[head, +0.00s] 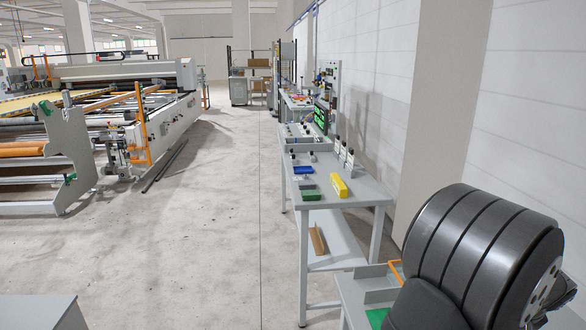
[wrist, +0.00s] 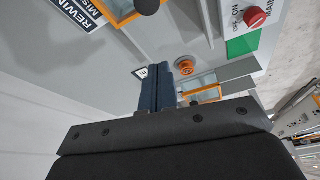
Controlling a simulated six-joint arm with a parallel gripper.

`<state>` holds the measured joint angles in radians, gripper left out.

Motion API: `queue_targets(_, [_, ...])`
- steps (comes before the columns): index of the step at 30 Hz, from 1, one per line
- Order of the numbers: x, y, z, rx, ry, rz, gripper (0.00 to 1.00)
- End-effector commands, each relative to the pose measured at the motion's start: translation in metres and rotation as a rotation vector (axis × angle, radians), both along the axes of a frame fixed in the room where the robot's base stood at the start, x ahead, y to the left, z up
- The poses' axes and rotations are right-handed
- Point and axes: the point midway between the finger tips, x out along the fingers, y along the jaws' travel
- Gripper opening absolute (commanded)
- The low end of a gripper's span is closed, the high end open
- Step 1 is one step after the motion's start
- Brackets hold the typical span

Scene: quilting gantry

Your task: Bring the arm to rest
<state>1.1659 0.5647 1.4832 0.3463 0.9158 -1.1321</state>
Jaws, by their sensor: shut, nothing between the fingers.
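My gripper (wrist: 168,70) shows in the wrist view, its two dark fingers side by side and shut, with nothing between them. Beyond the fingertips is a grey panel surface with a small white label (wrist: 140,73) and an orange round part (wrist: 184,65). I cannot tell whether the fingers touch it. In the head view my dark arm fills the lower right corner, and my gripper does not show there.
In the wrist view are a red button (wrist: 255,17), a green patch (wrist: 243,45) and a REWIND sign (wrist: 86,12). In the head view, a grey workbench (head: 372,191) holds a yellow box (head: 339,186) and a green box (head: 310,193). The quilting machine (head: 167,127) stands left; the floor between is mostly clear.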

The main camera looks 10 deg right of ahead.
Motion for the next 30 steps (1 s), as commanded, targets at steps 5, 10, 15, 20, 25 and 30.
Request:
queue_targets(5, [0.012,-0.001,-0.034,0.005,0.001,0.002,0.0])
queue_targets(10, [0.022,-0.004,-0.066,0.003,0.002,0.001,0.0])
queue_targets(15, [0.007,-0.002,-0.078,0.003,0.001,-0.004,0.0])
queue_targets(20, [-0.008,0.001,-0.078,0.003,0.002,-0.003,0.0])
queue_targets(25, [-0.012,0.003,-0.079,0.003,0.003,-0.001,0.0])
queue_targets(30, [-0.013,0.003,-0.079,0.004,0.004,-0.001,0.0])
